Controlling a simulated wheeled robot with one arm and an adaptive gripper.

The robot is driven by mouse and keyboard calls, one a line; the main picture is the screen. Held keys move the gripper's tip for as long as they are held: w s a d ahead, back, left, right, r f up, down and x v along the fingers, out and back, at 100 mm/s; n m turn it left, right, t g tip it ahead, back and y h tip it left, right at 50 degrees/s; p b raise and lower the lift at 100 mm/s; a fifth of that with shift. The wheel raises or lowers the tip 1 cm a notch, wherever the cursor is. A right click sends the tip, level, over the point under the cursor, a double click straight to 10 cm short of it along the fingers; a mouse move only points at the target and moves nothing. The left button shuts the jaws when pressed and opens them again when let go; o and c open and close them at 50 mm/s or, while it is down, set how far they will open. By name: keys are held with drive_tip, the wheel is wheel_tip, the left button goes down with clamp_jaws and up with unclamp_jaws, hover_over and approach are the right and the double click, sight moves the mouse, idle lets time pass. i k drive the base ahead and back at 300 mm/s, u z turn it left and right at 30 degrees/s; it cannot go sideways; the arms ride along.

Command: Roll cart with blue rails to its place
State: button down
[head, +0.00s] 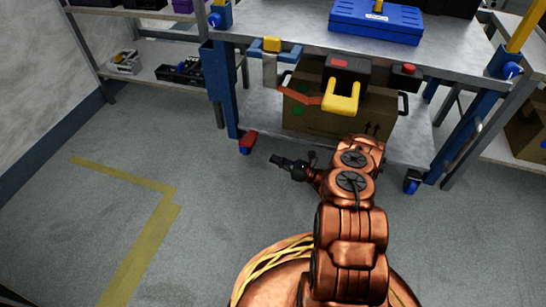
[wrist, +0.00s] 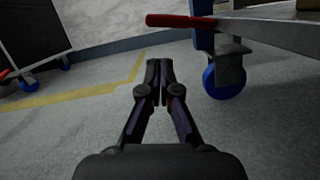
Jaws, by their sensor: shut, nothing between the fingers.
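The cart with blue rails (head: 310,22) stands at the top of the head view, with grey shelves and blue corner posts. A red pedal (head: 249,140) sits at its front left caster; the pedal also shows in the wrist view (wrist: 180,20), above and beyond my fingertips. The blue caster wheel (wrist: 224,78) is to the right of my fingers there. My gripper (head: 274,159) is shut and empty, low over the floor just right of the pedal in the head view. Its closed fingers fill the middle of the wrist view (wrist: 159,66). They appear apart from the pedal.
Yellow floor tape (head: 150,235) marks a corner on open floor at left. A cardboard box (head: 310,118) fills the lower shelf; a blue toolbox (head: 375,22) lies on top. Shelving (head: 150,60) stands at back left. Another wheeled unit (wrist: 35,35) shows left in the wrist view.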

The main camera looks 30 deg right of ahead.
sight(456, 49)
drive_tip(key=k, duration=1)
